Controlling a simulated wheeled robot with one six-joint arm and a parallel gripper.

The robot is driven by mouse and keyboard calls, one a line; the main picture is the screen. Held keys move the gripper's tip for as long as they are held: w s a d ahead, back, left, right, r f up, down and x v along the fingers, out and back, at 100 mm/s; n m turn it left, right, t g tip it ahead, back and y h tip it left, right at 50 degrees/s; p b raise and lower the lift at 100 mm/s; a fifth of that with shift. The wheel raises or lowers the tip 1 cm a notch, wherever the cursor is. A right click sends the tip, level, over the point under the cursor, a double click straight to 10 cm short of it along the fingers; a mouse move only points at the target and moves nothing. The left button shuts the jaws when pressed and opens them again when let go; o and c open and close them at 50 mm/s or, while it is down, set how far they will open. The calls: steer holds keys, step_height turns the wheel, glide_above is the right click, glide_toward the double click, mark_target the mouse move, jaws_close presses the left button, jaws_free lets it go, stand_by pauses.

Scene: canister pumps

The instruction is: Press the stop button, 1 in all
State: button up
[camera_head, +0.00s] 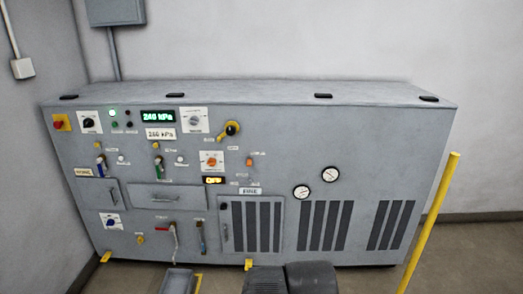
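A grey machine cabinet (300,115) stands against the back wall and fills the middle of the head view. A red button on a yellow plate (61,122) sits at the upper left corner of its front panel; it looks like the stop button, though any label is too small to read. Nothing covers it. To its right are a black knob (89,122), a lit green lamp (112,113) and small dark buttons or lamps. My gripper is not in view; dark rounded parts of my own arm show at the bottom middle.
A yellow post (429,222) stands at the right front of the cabinet. Levers (175,240), drawers (167,197) and gauges (330,174) cover the panel. A grey open box-like thing (178,281) shows at the bottom edge. Floor at the lower left looks clear.

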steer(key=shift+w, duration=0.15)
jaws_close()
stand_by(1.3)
